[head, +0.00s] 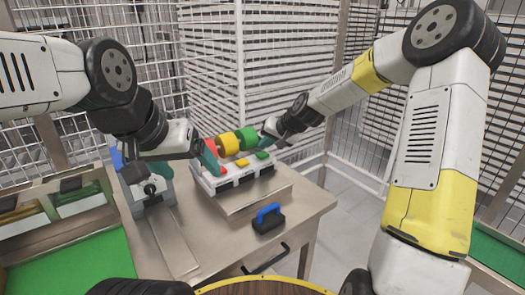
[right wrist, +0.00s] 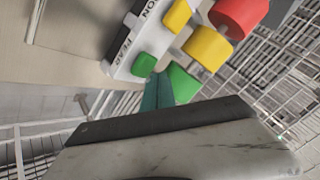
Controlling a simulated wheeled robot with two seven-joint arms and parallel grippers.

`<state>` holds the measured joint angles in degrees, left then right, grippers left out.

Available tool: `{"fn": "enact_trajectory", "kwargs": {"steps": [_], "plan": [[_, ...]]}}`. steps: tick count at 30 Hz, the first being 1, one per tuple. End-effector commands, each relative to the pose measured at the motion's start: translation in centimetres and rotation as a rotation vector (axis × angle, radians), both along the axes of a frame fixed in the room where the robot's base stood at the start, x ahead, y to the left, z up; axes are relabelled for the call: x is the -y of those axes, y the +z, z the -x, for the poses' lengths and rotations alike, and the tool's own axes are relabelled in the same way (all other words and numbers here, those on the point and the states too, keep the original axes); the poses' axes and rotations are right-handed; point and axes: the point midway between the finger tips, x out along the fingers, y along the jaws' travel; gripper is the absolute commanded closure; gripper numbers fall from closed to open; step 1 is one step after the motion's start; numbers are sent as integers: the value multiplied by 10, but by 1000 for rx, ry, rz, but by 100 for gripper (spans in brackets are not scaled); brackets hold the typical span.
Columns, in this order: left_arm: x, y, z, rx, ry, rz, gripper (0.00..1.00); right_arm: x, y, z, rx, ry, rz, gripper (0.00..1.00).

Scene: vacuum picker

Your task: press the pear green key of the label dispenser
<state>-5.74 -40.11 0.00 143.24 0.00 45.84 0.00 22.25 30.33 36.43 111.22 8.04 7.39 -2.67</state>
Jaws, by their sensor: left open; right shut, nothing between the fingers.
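The label dispenser (head: 232,183) is a white box on a grey base, with red, yellow and green keys along its front and matching rolls behind. The pear green key (head: 263,155) is at its right end; in the right wrist view the green key (right wrist: 144,65) sits beside the printed word PEAR. My right gripper (head: 265,136) is shut and empty, close to the green roll (head: 246,138) and green key. Its teal fingertips (right wrist: 158,88) show beside the key; whether they touch it I cannot tell. My left gripper (head: 209,158) is open near the red key (head: 223,170).
The dispenser stands on a table (head: 305,205). A grey device (head: 148,187) stands to the left, beside a tray with a green floor (head: 75,265). Wire mesh and slatted panels stand behind.

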Motion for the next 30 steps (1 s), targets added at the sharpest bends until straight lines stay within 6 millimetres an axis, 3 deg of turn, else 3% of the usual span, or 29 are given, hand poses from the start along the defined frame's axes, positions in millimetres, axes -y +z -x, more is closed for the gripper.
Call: {"fn": "enact_trajectory", "kwargs": {"steps": [30], "plan": [[0,0,0,0,0,0,17,0,-13,0,-1,1,0,100]]}}
